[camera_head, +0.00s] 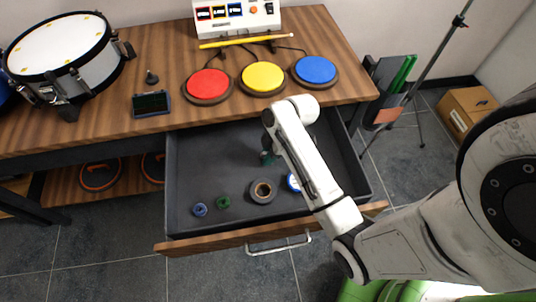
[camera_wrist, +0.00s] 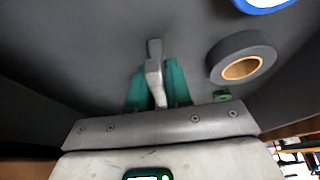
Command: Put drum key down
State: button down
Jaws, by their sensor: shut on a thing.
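The drum key (camera_wrist: 154,72) is a small grey metal piece, seen in the wrist view upright between the two green fingers of my gripper (camera_wrist: 157,88). My gripper is shut on it. In the head view my gripper (camera_head: 268,158) is inside the open dark drawer (camera_head: 190,165), towards its back middle, and the arm partly hides it. The drum key cannot be made out in the head view. Whether it touches the drawer floor is not clear.
The drawer holds a grey tape roll (camera_head: 262,191), a blue-and-white roll (camera_head: 293,182) partly behind my arm, a small green item (camera_head: 223,202) and a small blue item (camera_head: 200,210). The drawer floor left of my gripper is clear. The wooden tabletop (camera_head: 165,60) overhangs behind.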

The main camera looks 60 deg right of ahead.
jog(key=shift+f, duration=0.1)
jog(key=c, duration=1)
grip_release()
jog(key=shift+c, duration=0.2)
jog(key=p+v, duration=0.2)
jog(key=v, duration=1)
